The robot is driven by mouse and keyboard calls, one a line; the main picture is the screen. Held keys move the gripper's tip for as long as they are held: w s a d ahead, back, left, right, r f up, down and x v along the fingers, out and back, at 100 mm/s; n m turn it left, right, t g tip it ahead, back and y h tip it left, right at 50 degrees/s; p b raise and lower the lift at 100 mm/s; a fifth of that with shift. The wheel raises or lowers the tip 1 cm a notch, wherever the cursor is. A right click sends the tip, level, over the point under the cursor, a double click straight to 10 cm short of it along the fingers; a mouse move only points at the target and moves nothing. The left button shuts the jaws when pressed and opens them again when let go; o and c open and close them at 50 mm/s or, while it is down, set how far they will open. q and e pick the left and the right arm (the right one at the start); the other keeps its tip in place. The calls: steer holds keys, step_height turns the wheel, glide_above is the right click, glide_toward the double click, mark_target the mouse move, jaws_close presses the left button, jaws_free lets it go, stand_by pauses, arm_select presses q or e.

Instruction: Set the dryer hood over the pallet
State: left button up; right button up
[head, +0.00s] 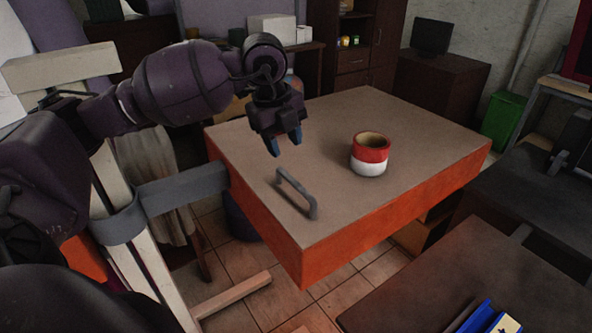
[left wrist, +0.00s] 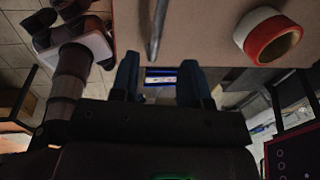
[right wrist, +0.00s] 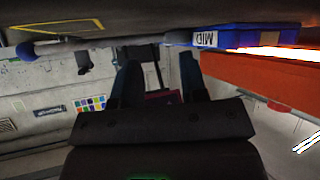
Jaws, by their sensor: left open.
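The dryer hood appears to be the large box with a brown top and orange sides (head: 350,237); a grey bracket runs to its left side. A grey bar handle (head: 296,193) stands on its top near the left edge and also shows in the left wrist view (left wrist: 157,30). My left gripper (head: 285,142) is open and empty, above and slightly behind the handle, apart from it. My right gripper (right wrist: 160,78) shows only in the right wrist view, fingers apart and nothing between them. I cannot pick out the pallet with certainty.
A red and white tape roll (head: 370,154) sits on the hood's top. A dark surface (head: 450,270) at lower right holds a blue and yellow item (head: 488,319). A green bin (head: 504,120) and dark cabinets stand behind. Most of the hood's top is clear.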

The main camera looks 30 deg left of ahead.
mark_target(292, 179)
arm_select(q)
steer(key=f, duration=0.3)
steer(key=w+f+p, duration=0.1)
steer(key=f, duration=0.5)
steer(key=shift+w+d+f, duration=0.15)
steer(key=shift+w+d, duration=0.1)
steer(key=shift+d, duration=0.1)
jaws_close()
